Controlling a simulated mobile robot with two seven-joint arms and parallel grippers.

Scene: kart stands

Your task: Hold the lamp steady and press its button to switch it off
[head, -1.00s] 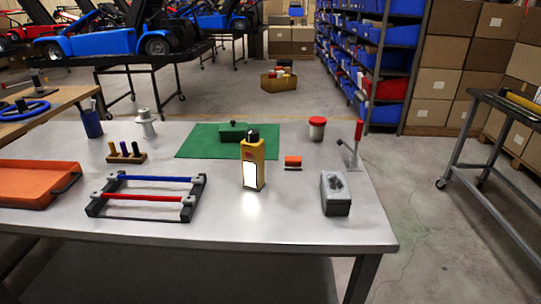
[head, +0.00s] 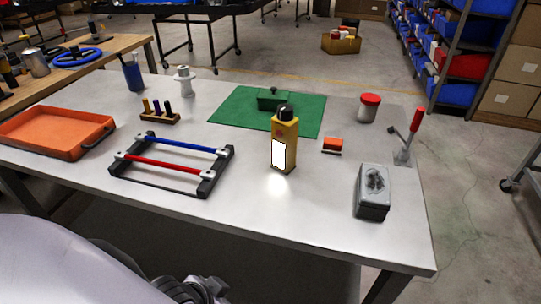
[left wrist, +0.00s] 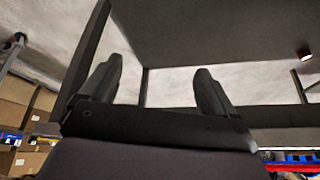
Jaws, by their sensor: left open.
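The lamp (head: 285,140) is a yellow upright block with a black top. Part of my arm shows at the lower left of the head view, away from the lamp. My right gripper is not in view.
A frame with red and blue bars (head: 168,165) lies left of the lamp, and an orange tray (head: 60,150) farther left. A green mat (head: 225,108) lies behind. A grey box (head: 372,200) and a red-handled lever (head: 410,135) stand to the right.

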